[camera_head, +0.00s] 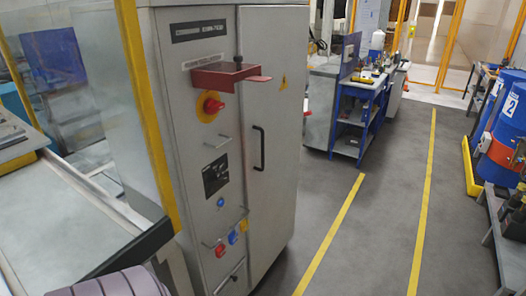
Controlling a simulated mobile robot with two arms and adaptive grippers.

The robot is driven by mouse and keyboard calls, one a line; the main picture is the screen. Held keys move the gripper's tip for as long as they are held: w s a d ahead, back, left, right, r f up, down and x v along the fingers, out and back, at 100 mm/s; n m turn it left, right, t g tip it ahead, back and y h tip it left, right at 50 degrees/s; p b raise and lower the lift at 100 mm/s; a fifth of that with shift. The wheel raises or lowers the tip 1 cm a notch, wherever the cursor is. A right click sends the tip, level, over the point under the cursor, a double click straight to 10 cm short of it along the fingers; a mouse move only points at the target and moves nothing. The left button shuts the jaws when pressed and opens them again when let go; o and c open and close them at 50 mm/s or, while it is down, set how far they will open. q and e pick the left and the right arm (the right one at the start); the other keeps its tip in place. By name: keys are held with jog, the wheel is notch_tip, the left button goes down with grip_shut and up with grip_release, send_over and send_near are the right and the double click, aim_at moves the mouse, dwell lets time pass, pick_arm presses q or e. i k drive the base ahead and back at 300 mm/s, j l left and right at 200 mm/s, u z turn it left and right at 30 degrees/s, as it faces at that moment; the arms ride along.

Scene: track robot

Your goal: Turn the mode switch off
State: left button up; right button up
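A tall grey control cabinet (175,110) stands left of centre. On its front is a red rotary knob on a yellow disc (211,105), under a red bracket-like shelf (228,76). Lower down are a black panel (215,175) with small markings, a blue round button (220,202), a blue fitting (232,238) and a red fitting (220,250). I cannot read which one is labelled the mode switch, nor tell the knob's setting. Neither of my grippers shows in the head view.
Metal handles stick out from the cabinet front. A yellow-framed clear guard (147,110) and a grey worktop (65,215) are at left. A blue workbench (362,115) stands behind, and blue drums (505,130) at right. The grey floor between yellow lines is clear.

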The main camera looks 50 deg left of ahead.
aim_at(219, 176)
jog(key=i+u, duration=0.4)
jog(key=i+l+u, duration=0.25)
jog(key=u, duration=0.15)
jog(key=i+l+u, duration=0.4)
jog(key=i+j, duration=0.05)
